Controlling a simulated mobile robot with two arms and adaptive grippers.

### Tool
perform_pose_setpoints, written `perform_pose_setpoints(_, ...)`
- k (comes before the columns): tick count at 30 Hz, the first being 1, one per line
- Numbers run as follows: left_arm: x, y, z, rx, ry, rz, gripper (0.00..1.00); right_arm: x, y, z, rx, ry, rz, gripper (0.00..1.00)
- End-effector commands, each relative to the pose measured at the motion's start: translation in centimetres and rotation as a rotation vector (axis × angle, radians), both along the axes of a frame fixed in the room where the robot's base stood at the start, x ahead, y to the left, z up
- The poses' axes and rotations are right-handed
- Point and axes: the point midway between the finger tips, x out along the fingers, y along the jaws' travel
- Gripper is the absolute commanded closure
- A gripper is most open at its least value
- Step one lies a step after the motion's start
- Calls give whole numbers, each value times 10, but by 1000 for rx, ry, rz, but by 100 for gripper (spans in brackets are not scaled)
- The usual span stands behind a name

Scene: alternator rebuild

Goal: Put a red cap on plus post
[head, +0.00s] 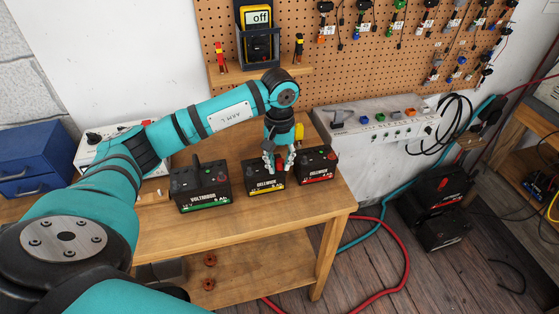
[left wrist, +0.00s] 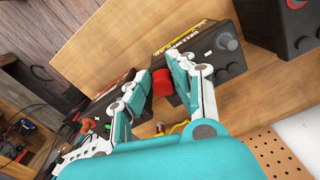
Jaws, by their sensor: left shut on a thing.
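My left gripper (head: 279,164) is shut on a red cap (left wrist: 162,82), which sits between its fingertips. The cap is at the corner of the middle, yellow-striped battery (head: 266,185); I cannot tell whether it touches a post there. In the left wrist view that battery (left wrist: 195,45) lies just beyond the cap, with grey round caps on top. A red-striped battery (head: 318,172) stands to its right and a green-striped battery (head: 203,192) to its left. The fingers and cap hide part of the middle battery's top. My right gripper is not in view.
The batteries stand on a wooden bench (head: 160,228). A multimeter (head: 259,18) reading "off" stands on the pegboard shelf. A white panel with sockets (head: 385,130) is behind right. A blue drawer box (head: 35,160) is at far left. The bench front is clear.

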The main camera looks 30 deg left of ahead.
Motion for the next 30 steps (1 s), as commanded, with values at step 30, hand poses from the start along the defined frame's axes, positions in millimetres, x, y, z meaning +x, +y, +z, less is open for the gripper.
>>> perform_pose_setpoints(30, 1, 0, 46, 0, -5, 0, 50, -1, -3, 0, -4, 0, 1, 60)
